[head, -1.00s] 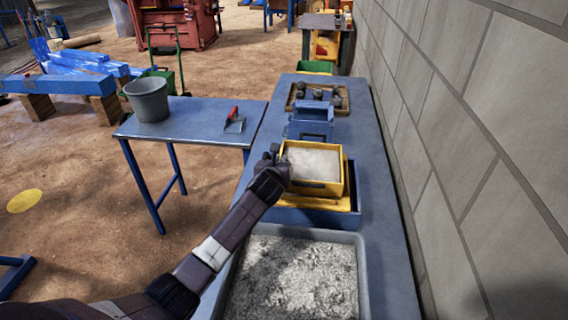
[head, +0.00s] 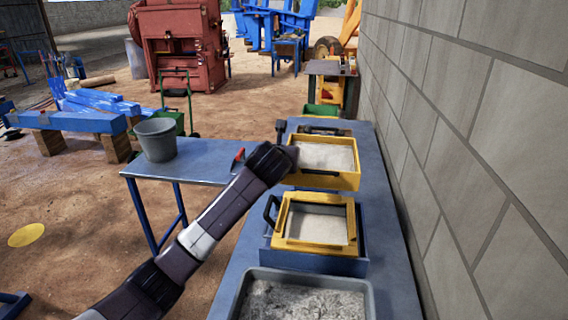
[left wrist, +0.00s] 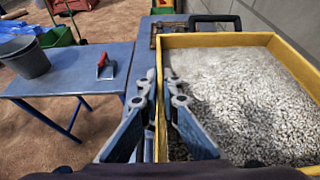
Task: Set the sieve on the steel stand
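The yellow sieve (head: 322,180), a square frame filled with pale grey gravel, is held up over the long blue bench in the head view. It fills the right of the left wrist view (left wrist: 240,105), about level. My left gripper (left wrist: 160,78) has one finger on each side of the sieve's left wall and is shut on it. In the head view my left gripper (head: 291,154) is mostly hidden by its own wrist. The blue steel stand, seen earlier on the bench, is hidden behind the raised sieve. My right gripper is out of view.
A second yellow frame (head: 290,225) with pale material sits in a blue tray (head: 350,266). A grey gravel tray (head: 370,300) is nearest. A side table (head: 205,170) holds a grey bucket (head: 157,140) and a red-handled trowel (left wrist: 105,68). A block wall (head: 470,150) borders the right.

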